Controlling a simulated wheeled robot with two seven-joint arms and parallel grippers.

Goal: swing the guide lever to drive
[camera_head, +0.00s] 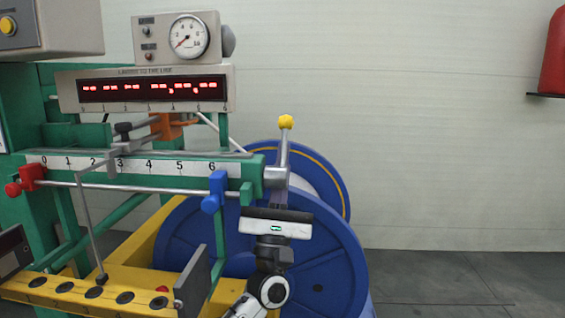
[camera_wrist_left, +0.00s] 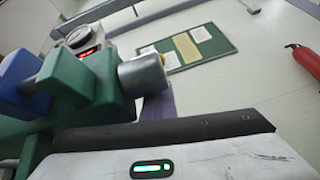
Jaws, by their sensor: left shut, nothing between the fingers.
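The guide lever (camera_head: 284,150) is a grey rod with a yellow knob (camera_head: 286,122) on top. It stands nearly upright from a grey hub (camera_head: 275,178) at the right end of the green scale beam. The hub also shows in the left wrist view (camera_wrist_left: 143,74), where most of the lever is hidden. My left gripper (camera_head: 277,212) is just below the hub in the head view, in front of the blue reel. It is shut and empty; I see no clear contact with the lever. My right gripper is not in view.
A blue clamp (camera_head: 214,192) and a red clamp (camera_head: 27,180) sit on the rod along the beam. The large blue reel (camera_head: 330,262) stands behind my left gripper. A yellow frame (camera_head: 75,292) fills the lower left. The space right of the lever looks clear.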

